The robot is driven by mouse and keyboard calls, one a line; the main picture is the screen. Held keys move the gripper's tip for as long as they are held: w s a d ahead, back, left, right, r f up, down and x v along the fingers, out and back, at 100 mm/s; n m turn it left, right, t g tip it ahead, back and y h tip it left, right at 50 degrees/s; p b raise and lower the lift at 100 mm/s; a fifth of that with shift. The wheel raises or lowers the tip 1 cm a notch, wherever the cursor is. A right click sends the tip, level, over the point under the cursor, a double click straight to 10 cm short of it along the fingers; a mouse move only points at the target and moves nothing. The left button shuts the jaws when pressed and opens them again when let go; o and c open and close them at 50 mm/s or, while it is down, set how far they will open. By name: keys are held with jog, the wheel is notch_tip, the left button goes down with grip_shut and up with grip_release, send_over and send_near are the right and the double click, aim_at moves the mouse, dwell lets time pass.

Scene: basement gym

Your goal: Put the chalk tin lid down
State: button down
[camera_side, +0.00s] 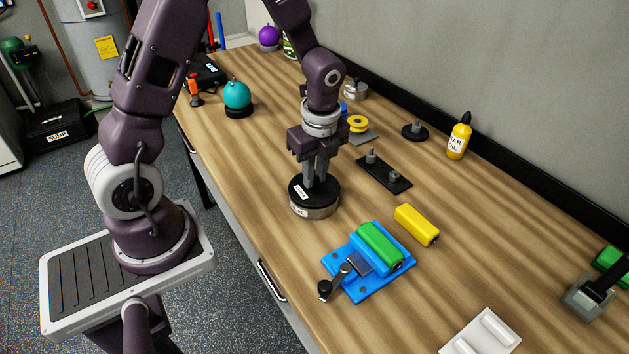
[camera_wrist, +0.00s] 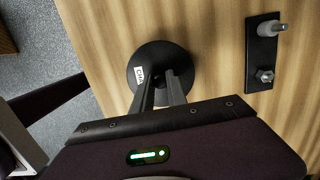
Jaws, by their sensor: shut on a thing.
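The chalk tin lid (camera_side: 300,190) is a black disc with a white label. It sits at the top of the short silver tin (camera_side: 314,211) in the side view, and no clear gap shows between them. In the wrist view the lid (camera_wrist: 146,60) looks round, with part of its label readable as "CHA". My gripper (camera_side: 314,178) points straight down over the middle of the lid, its fingers close together and shut on it. The fingers hide the part they grip. The wrist view shows the fingertips (camera_wrist: 168,80) meeting near the lid's centre.
A black plate with two posts (camera_side: 384,175) lies to the right of the tin. A blue fixture (camera_side: 370,285) with a green roller and a yellow block (camera_side: 416,225) are nearer the front. An oil bottle (camera_side: 459,137) stands by the wall. Bare wood lies left of the tin.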

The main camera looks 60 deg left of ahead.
jog(key=r, duration=0.8)
jog(key=shift+s+a+r, duration=0.1)
jog(key=shift+a+r, duration=0.3)
jog(key=s+a+f, duration=0.4)
jog(key=s+a, duration=0.2)
jog(key=a, duration=0.5)
jog(key=shift+n, duration=0.3)
notch_tip(320, 180, down, 8)
jog(key=shift+s+d+f, duration=0.1)
jog(key=shift+d, duration=0.05)
jog(key=shift+f, duration=0.3)
jog(key=c, duration=1.3)
grip_release()
jog(key=shift+f, duration=0.1)
